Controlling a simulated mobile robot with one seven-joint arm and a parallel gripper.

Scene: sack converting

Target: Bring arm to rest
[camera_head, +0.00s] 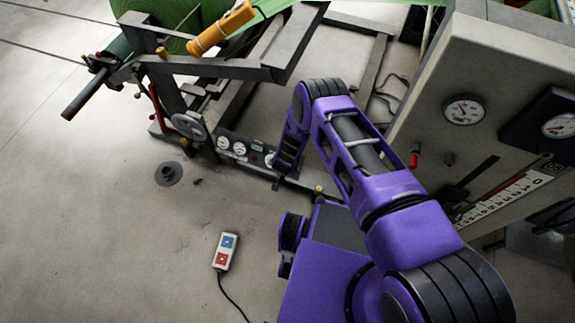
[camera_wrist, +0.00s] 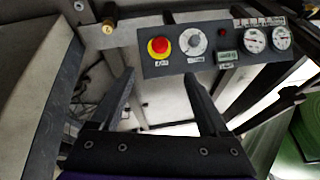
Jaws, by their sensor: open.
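My purple arm crosses the middle of the head view and bends down at its far end. My gripper (camera_wrist: 158,92) shows in the wrist view with its two dark fingers spread apart and nothing between them. In the head view the arm's far end hangs close to a machine's low control panel (camera_head: 240,150), and the fingers are hard to make out there. In the wrist view the panel (camera_wrist: 205,68) lies beyond the fingertips, with a red push button (camera_wrist: 159,46) on a yellow base, a grey knob (camera_wrist: 193,42) and two dials. I see no contact with the panel.
A grey cabinet (camera_head: 520,60) with gauges and a red-tipped lever (camera_head: 414,158) stands close right of my arm. A machine frame (camera_head: 225,68) with a green roll (camera_head: 190,12) is at the back. A pendant (camera_head: 224,250) with a cable lies on the floor. Floor at left is mostly clear.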

